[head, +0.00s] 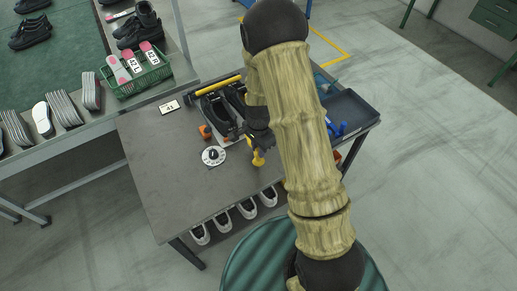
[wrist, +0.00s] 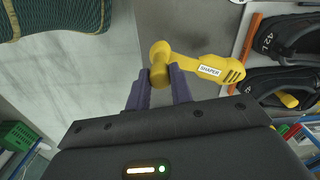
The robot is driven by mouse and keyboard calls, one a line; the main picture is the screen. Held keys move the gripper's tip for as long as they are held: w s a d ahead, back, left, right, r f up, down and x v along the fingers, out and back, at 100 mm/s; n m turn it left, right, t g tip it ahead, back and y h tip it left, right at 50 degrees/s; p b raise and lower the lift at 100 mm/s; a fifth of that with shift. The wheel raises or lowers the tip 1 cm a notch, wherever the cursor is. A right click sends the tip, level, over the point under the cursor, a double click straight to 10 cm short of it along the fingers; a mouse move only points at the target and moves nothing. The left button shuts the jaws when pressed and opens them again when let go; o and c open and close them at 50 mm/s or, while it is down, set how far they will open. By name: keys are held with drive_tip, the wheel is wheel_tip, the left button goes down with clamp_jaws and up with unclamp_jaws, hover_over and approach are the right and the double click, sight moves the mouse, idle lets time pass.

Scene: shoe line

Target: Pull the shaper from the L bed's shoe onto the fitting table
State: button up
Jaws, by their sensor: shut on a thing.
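My gripper (wrist: 160,85) is shut on the yellow shaper (wrist: 208,68), with a finger on each side of its knob end. The shaper is marked SHAPER and lies across the wrist view, clear of the shoes; in the head view its yellow end (head: 258,159) shows over the fitting table (head: 165,160). Whether it touches the tabletop I cannot tell. Two black shoes lie in the beds at the right of the wrist view, an upper shoe (wrist: 290,36) and a lower shoe (wrist: 262,82). Another yellow piece (wrist: 289,101) shows inside the lower shoe.
A round dial (head: 213,156) and a small number card (head: 169,107) are on the table. A yellow-and-black bar (head: 215,86) lies behind the shoes. A dark blue tray (head: 352,110) is at the right. A green basket (head: 145,82) stands on the neighbouring bench. The table's left front is clear.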

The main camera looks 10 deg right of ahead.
sight(258, 161)
drive_tip(key=shift+f, duration=0.1)
drive_tip(key=shift+f+b, duration=3.35)
drive_tip(key=shift+f, duration=0.85)
drive_tip(key=o, duration=1)
drive_tip(key=shift+r+p, duration=3.55)
drive_tip(key=shift+r, duration=1)
